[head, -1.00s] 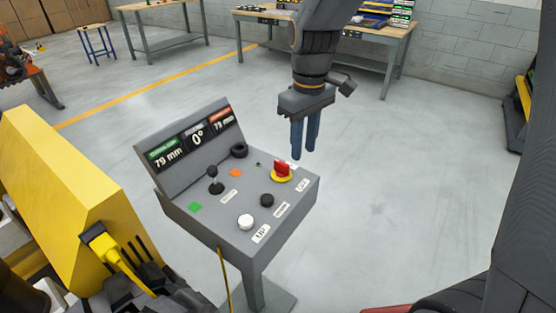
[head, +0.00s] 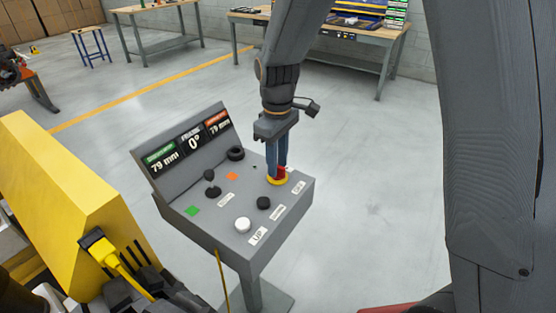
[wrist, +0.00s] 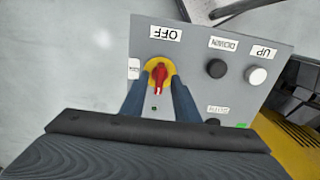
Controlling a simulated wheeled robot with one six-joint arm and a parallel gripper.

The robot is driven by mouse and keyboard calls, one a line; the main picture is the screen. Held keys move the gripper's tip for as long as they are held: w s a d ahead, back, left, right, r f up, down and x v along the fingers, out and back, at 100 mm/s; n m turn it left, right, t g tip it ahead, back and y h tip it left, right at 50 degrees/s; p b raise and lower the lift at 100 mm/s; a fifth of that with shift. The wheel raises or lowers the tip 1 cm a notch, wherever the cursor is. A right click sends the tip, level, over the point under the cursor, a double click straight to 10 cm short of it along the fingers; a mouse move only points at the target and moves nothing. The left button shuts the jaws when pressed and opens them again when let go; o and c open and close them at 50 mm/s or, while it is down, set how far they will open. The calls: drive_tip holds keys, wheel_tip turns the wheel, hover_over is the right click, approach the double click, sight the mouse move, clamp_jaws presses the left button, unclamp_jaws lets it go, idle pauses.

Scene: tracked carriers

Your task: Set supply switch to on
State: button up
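The supply switch is a red rotary handle on a yellow round plate (head: 278,181), at the right of the sloped grey control panel (head: 218,218). In the wrist view the red handle (wrist: 159,75) points roughly along the line to the OFF label (wrist: 167,32). My gripper (head: 278,168) is above the switch. In the wrist view its two blue fingers (wrist: 156,88) stand apart, one on each side of the red handle. I cannot tell whether they touch it.
A black button (wrist: 216,68) and a white button (wrist: 257,75) sit beside the switch. A joystick (head: 211,186) and a display (head: 190,143) are on the console. A yellow machine body (head: 65,205) stands at left. The floor to the right is clear.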

drive_tip(key=shift+c, duration=0.3)
clamp_jaws()
drive_tip(key=shift+m, duration=0.3)
drive_tip(key=m+p, duration=0.1)
drive_tip(key=m, duration=0.1)
drive_tip(key=shift+r+m, duration=0.1)
drive_tip(key=shift+m, duration=0.2)
drive_tip(key=m+p, duration=0.2)
drive_tip(key=m, duration=0.1)
drive_tip(key=shift+m, duration=0.3)
drive_tip(key=m+p, duration=0.1)
drive_tip(key=m, duration=0.4)
drive_tip(key=m+p, duration=0.1)
drive_tip(key=m, duration=0.4)
drive_tip(key=shift+m+p, duration=0.4)
